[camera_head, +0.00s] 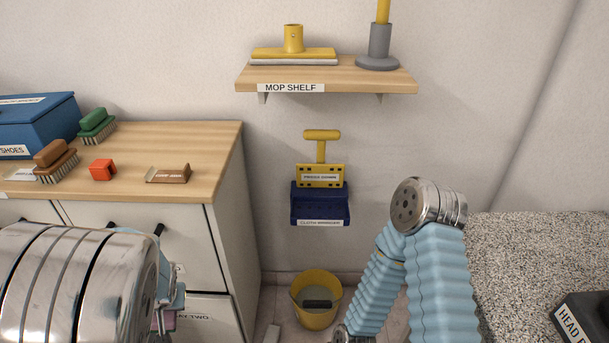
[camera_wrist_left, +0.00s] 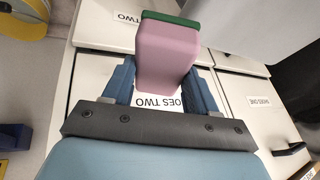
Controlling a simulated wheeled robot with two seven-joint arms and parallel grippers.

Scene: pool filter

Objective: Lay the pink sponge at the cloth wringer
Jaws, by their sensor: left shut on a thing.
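The pink sponge (camera_wrist_left: 167,55) has a green scouring side and sits between the fingers of my left gripper (camera_wrist_left: 160,85), which is shut on it. In the head view a bit of the pink sponge (camera_head: 168,321) shows at the lower left, in front of the drawers; my arm hides much of the left gripper (camera_head: 168,300). The cloth wringer (camera_head: 320,206) is a dark blue wall-mounted tray with a yellow press plate and handle above it. It is apart from the sponge, to its upper right. My right gripper is not in view.
A yellow bucket (camera_head: 316,300) stands on the floor below the wringer. The wooden-topped cabinet (camera_head: 215,160) is to the left, holding brushes and a blue box (camera_head: 38,120). The mop shelf (camera_head: 350,76) is above. A speckled counter (camera_head: 530,250) is to the right.

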